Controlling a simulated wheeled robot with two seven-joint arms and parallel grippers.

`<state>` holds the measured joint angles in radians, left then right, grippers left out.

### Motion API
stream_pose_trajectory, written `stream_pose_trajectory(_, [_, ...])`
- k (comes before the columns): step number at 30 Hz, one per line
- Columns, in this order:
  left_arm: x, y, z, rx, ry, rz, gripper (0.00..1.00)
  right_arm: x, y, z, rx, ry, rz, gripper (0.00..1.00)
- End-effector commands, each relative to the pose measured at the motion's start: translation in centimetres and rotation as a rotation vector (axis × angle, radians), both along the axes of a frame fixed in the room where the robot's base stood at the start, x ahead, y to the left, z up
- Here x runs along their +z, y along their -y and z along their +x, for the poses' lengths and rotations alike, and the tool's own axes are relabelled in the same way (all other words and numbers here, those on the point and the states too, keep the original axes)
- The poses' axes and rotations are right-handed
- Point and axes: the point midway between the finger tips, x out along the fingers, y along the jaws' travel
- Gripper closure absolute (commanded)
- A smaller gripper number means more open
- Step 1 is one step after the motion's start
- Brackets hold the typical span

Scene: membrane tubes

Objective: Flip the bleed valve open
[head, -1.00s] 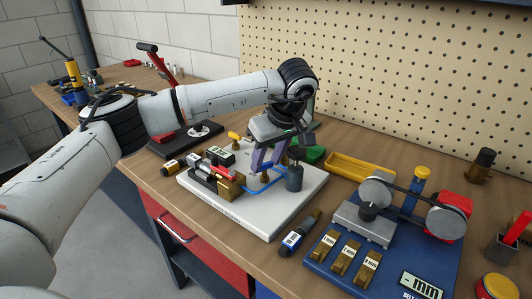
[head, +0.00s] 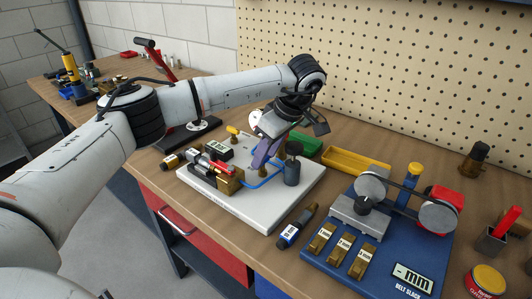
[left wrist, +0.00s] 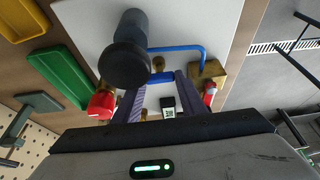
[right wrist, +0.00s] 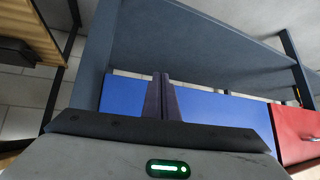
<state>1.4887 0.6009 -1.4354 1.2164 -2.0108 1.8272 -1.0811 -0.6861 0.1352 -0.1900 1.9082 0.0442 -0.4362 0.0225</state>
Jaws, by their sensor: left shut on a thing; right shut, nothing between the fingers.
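A white base plate (head: 270,215) carries a brass block (head: 230,181), a blue tube (head: 268,183), a dark upright cylinder (head: 291,170) and a yellow knob (head: 233,130). A short brass fitting (head: 262,171) stands near its middle, probably the bleed valve. My left gripper (head: 262,160) is tilted over this fitting. In the left wrist view a small blue bar (left wrist: 162,77), perhaps the valve's lever, lies between its fingertips; the exact grip is partly hidden. My right gripper (right wrist: 161,78) is shut and empty, low near the bench's shelf.
A green tray (head: 306,147) and a yellow tray (head: 357,160) lie behind the plate. A dark marker-like tool (head: 298,226) and a blue belt rig (head: 320,258) are at right. A shelf (right wrist: 200,55) and red drawer (right wrist: 298,132) are near my right gripper.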

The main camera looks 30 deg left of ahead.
Motion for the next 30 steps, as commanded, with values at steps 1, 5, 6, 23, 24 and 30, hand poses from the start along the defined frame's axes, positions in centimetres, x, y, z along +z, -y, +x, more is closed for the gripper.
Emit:
stream_pose_trajectory(1, [0.1,0.0,0.0,0.003,0.002,0.000,0.85,0.0,0.0,0.0,0.001,0.000,-0.001,1.00])
stream_pose_trajectory(5, [0.1,0.0,0.0,0.003,0.002,0.000,0.52,0.0,0.0,0.0,0.001,-0.001,-0.001,1.00])
stream_pose_trajectory(6, [0.1,0.0,0.0,0.002,0.002,0.000,0.46,0.0,0.0,0.0,0.001,-0.001,-0.001,1.00])
stream_pose_trajectory(23, [3.0,1.3,0.0,-0.002,0.005,-0.001,0.44,-0.3,0.0,0.0,0.001,0.001,0.000,1.00])
stream_pose_trajectory(24, [3.8,1.6,0.0,-0.001,0.006,-0.001,0.44,-0.4,0.0,0.0,0.001,0.001,0.000,1.00])
stream_pose_trajectory(30, [7.3,3.0,-0.1,0.000,0.004,0.000,0.44,-0.6,0.0,0.0,0.001,0.001,0.000,1.00])
